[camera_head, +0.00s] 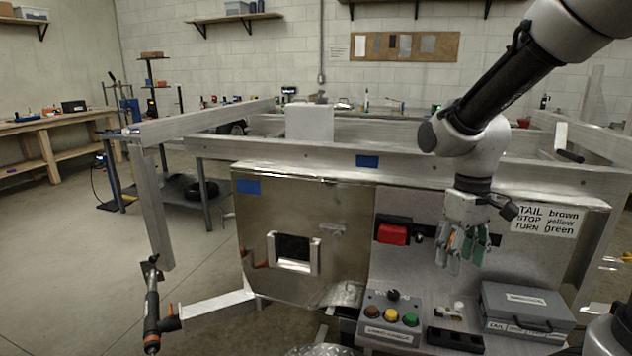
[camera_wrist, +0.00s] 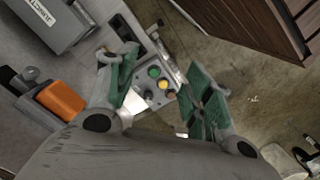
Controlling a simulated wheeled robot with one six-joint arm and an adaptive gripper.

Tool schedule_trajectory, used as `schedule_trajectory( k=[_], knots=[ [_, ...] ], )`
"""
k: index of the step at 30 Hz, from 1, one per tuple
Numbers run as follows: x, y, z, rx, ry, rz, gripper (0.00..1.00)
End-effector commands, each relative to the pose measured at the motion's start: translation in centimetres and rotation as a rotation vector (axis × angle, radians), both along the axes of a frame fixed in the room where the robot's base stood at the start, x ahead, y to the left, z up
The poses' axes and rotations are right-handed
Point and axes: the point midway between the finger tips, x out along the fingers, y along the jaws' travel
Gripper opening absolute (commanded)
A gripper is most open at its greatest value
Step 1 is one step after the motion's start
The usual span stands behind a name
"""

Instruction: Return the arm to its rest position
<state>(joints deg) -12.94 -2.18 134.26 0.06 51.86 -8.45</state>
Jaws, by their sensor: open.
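My gripper (camera_head: 462,258) hangs at the end of my arm in front of the trailer's grey panel, pointing down. It also shows in the wrist view (camera_wrist: 162,90), with its two green-padded fingers spread apart and nothing between them. The control box (camera_head: 391,318) with orange, yellow and green buttons lies below and to the left of it. In the wrist view, the control box (camera_wrist: 152,92) shows beyond the gap between the fingers. My arm comes down from the upper right over the trailer frame.
A red lamp (camera_head: 392,233) is on the panel left of my gripper. A grey case (camera_head: 527,312) and a black tray (camera_head: 455,340) stand on the shelf below. The aluminium trailer frame (camera_head: 300,152) runs behind my arm. Open floor (camera_head: 80,260) lies at the left.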

Motion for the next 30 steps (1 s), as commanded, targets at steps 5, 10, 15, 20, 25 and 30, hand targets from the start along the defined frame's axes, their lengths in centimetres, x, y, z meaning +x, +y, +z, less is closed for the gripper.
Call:
schedule_trajectory(
  k=[5,10,15,20,25,30],
  knots=[
    [-5.9,-3.4,4.6,0.024,-0.125,-0.21,0.51],
    [-10.1,-5.5,7.3,0.052,-0.269,-0.303,0.51],
    [-11.8,-6.7,9.5,0.071,-0.396,-0.349,0.51],
    [-12.2,-7.1,10.4,0.076,-0.441,-0.369,0.51],
    [-12.2,-7.1,10.4,0.076,-0.441,-0.369,0.51],
    [-12.2,-7.1,10.4,0.076,-0.441,-0.369,0.51]
  ],
)
